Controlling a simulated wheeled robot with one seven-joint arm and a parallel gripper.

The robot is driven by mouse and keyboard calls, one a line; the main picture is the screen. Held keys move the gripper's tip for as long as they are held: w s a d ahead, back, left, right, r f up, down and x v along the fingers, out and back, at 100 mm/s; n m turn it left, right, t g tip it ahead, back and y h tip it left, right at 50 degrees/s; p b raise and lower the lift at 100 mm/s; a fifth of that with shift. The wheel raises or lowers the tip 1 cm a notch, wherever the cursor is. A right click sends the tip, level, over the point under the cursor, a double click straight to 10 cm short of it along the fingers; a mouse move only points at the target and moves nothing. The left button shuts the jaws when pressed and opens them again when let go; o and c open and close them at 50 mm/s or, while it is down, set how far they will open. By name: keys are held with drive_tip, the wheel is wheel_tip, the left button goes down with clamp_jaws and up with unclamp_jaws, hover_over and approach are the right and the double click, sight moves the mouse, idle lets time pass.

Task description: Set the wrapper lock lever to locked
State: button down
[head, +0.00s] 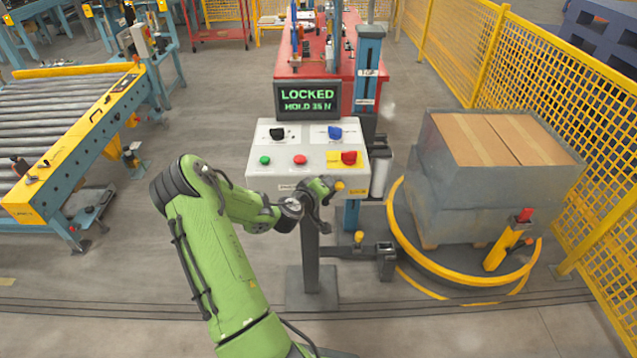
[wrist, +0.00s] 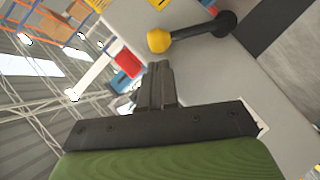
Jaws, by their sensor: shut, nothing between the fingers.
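The control box (head: 265,175) stands on a post, and the display (head: 307,98) above it reads "LOCKED HOLD 35 N". A lever with a yellow ball knob (head: 339,186) is at the box's lower right. In the wrist view the yellow knob (wrist: 159,40) sits on a black arm (wrist: 205,27) that runs right to a round black pivot. My gripper (head: 322,188) is at the lower front of the box, just left of the knob. Its closed fingers (wrist: 157,72) appear empty, with the knob beyond their tips and a visible gap between. Part of the lever is hidden in the head view.
The box carries a green button (head: 265,160), a red button (head: 300,159), and black, blue and red knobs. A wrapped load (head: 480,190) stands on the yellow-ringed turntable to the right, beside a yellow fence (head: 555,85). A roller conveyor (head: 60,110) is at left.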

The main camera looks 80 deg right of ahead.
drive_tip(key=shift+s, duration=0.35)
drive_tip(key=shift+s+d+f, duration=0.1)
drive_tip(key=shift+s+d, duration=0.05)
drive_tip(key=shift+s, duration=0.3)
drive_tip(key=shift+s, duration=0.1)
